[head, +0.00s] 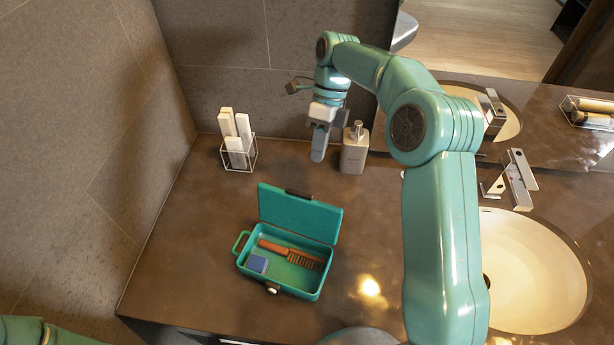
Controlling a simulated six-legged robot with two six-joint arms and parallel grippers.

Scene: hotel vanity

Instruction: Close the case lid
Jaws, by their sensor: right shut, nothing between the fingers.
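A teal case (319,292) stands open on the brown vanity counter, left of the middle of the head view. Its lid (300,214) stands raised at the back edge, with a dark piece on its top rim. Inside the case lie a brown comb (290,253) and a small blue block (257,264). A handle loop is on the left side and a round pale knob on the front. My right gripper (318,156) points down behind the lid, apart from it, shut and empty. My left gripper is out of view; only a piece of that arm shows at the bottom left.
A grey soap dispenser (354,150) stands just right of my right gripper. A wire holder with white items (238,148) stands at the back left. A sink (535,275) and faucet (517,178) are at the right. The counter (190,245) left of the case is clear.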

